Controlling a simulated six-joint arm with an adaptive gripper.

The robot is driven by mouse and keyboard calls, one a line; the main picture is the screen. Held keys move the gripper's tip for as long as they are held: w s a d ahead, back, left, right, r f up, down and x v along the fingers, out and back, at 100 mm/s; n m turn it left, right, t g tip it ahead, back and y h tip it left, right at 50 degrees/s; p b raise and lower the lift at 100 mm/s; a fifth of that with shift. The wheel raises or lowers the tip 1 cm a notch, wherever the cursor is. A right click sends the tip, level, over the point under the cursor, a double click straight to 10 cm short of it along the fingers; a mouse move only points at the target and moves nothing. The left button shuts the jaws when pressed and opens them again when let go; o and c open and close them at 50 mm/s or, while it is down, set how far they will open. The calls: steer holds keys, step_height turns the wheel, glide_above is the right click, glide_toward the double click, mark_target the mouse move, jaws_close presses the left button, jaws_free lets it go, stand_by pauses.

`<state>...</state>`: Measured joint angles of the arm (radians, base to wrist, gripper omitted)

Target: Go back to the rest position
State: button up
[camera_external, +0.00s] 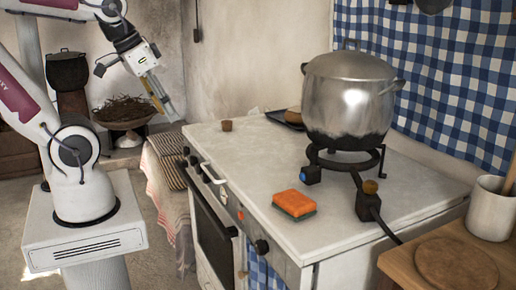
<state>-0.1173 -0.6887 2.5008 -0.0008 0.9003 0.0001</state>
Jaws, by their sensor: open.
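My gripper (160,97) is at the end of my arm in the left half of the external view. It points down and to the right, in the air to the left of the white stove top (240,160). Its fingers are open, and I see nothing between them. It is clear of the stove and touches nothing that I can see.
A wooden table (420,268) holds a white mug (491,212). A bowl of twigs (125,122) stands behind my gripper.

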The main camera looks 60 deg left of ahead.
steer(key=d, duration=0.1)
steer(key=d+r+m, duration=0.1)
steer(key=shift+d+r+t+h, duration=0.25)
steer(key=shift+d+t+h, duration=0.05)
stand_by(2.0)
